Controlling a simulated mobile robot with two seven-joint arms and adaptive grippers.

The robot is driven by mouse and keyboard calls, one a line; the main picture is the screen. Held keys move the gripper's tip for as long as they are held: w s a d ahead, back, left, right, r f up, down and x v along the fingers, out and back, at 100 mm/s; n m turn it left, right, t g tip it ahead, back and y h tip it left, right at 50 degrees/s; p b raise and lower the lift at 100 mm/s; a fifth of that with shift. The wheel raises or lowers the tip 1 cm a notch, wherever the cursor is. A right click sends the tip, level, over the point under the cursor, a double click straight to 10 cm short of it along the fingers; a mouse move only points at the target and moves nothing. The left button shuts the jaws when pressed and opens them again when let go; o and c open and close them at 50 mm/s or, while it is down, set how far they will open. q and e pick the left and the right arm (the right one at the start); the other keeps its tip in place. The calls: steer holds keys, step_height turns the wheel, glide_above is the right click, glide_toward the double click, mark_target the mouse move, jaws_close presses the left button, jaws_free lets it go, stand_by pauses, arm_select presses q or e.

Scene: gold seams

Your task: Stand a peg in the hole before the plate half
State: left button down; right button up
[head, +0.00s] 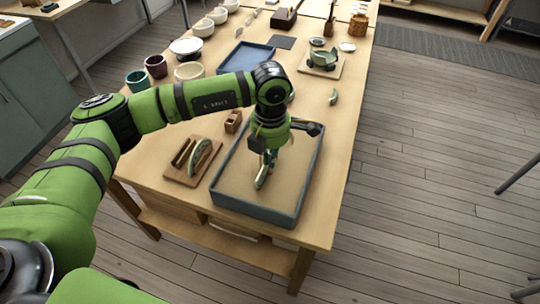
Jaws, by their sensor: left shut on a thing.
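My left gripper (265,158) points down over the tray of sand (218,205), a blue-grey rectangular tray at the near end of the table. It is shut on a thin, curved, pale green and white piece (262,180), which looks like a plate half. The piece is upright, with its lower edge at or just above the sand; I cannot tell if it touches. Another curved green and white piece (200,158) is on a wooden board (181,175) left of the tray, beside dark wooden strips. No peg or hole can be clearly made out. My right gripper is out of view.
A small wooden block or box (233,121) stands behind the board. An empty blue tray (247,57), cups and bowls (189,71) are farther back. A broken green bowl (322,60) sits on a board at the back right.

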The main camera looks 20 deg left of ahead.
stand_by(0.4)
arm_select(q)
steer(key=shift+r+p, duration=1.35)
steer(key=shift+r, duration=1.3)
step_height(320, 180, up, 2)
steer(key=m+p, duration=0.2)
steer(key=m, duration=0.1)
steer(key=m+p, duration=0.2)
steer(key=m, duration=0.1)
steer(key=shift+d+r+p, duration=0.1)
steer(key=shift+r+p, duration=0.1)
steer(key=shift+p, duration=0.1)
steer(key=m+p, duration=0.1)
steer(key=m, duration=0.1)
steer(key=shift+r+m, duration=0.15)
steer(key=shift+m, duration=0.25)
steer(key=shift+f+b, duration=1.05)
steer(key=shift+f, duration=1.3)
steer(key=shift+f+b, duration=0.5)
steer(key=shift+b, duration=0.5)
steer(key=shift+b, duration=0.65)
steer(key=shift+f+b, duration=0.55)
steer(key=shift+b, duration=0.05)
